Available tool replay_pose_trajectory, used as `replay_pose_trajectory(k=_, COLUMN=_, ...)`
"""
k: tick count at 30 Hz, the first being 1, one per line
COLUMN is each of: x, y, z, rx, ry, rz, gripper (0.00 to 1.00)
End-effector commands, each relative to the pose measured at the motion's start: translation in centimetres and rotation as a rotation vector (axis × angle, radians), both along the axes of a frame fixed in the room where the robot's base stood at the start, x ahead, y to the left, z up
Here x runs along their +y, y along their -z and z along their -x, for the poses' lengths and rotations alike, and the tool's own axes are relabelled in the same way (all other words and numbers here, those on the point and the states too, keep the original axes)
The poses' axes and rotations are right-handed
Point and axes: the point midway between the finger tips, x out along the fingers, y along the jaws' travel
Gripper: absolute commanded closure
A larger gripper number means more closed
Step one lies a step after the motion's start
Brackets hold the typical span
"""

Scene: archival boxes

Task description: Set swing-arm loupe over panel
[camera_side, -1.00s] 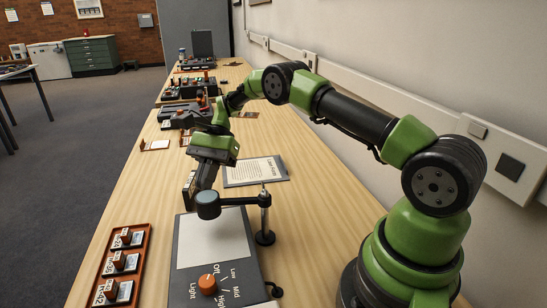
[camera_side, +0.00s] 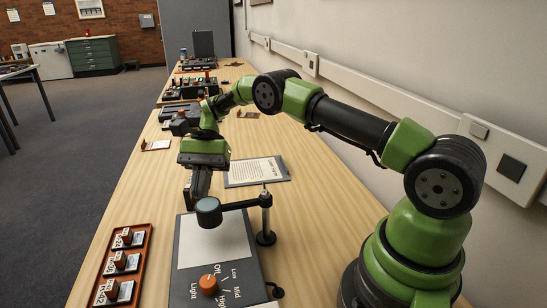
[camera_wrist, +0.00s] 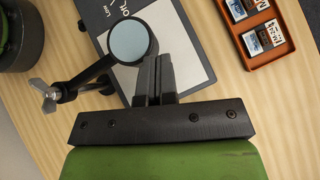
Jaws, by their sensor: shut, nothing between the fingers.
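The swing-arm loupe (camera_side: 208,211) has a round dark head on a black arm, carried by a post (camera_side: 265,215) at the right edge of the light panel. The head is above the panel's white surface (camera_side: 220,250). In the wrist view the loupe's pale lens (camera_wrist: 128,41) is just left of my fingers, over the white panel (camera_wrist: 185,50). My gripper (camera_side: 193,205) points down at the panel's far left edge, behind and left of the loupe head. In the wrist view my gripper (camera_wrist: 154,62) has its fingers together and empty. Whether they touch the loupe head is unclear.
An orange knob (camera_side: 208,284) is on the panel's near side. A brown tray (camera_side: 122,266) with labelled items sits to the left. A clipboard with a printed sheet (camera_side: 255,171) lies beyond the panel. More equipment (camera_side: 190,88) stands farther along the bench.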

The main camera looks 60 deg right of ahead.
Motion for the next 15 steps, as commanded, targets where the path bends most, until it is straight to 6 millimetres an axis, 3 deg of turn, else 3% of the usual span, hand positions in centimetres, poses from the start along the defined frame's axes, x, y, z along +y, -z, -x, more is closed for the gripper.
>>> replay_pose_trajectory(k=11, x=-1.5, y=-1.4, z=-0.8, rx=-0.003, ry=-0.001, rz=0.000, gripper=1.00)
replay_pose_trajectory(k=14, x=-2.1, y=-2.4, z=-1.1, rx=-0.004, ry=0.004, rz=0.001, gripper=1.00)
replay_pose_trajectory(k=15, x=-2.0, y=-3.7, z=-1.0, rx=-0.006, ry=0.001, rz=0.001, gripper=1.00)
